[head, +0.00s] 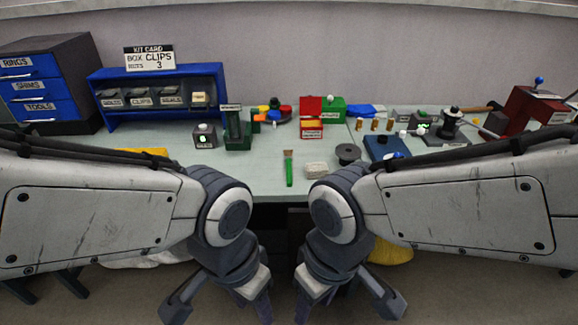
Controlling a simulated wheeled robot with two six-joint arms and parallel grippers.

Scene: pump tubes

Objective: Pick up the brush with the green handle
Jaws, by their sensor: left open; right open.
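The brush with the green handle (289,172) lies on the bench near its front edge, at the middle of the head view. Its green handle points toward me and its brownish head points away. My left gripper (215,309) is open and empty, low in front of the bench edge. My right gripper (350,309) is open and empty beside it, also below and in front of the bench. Both grippers are apart from the brush. The fingertips are partly cut off by the bottom of the view.
A pale block (317,169) and a dark round disc (348,153) lie right of the brush. A red box (311,130) and a green box (332,112) stand behind. A blue rack (112,118) and a drawer cabinet (84,75) stand left.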

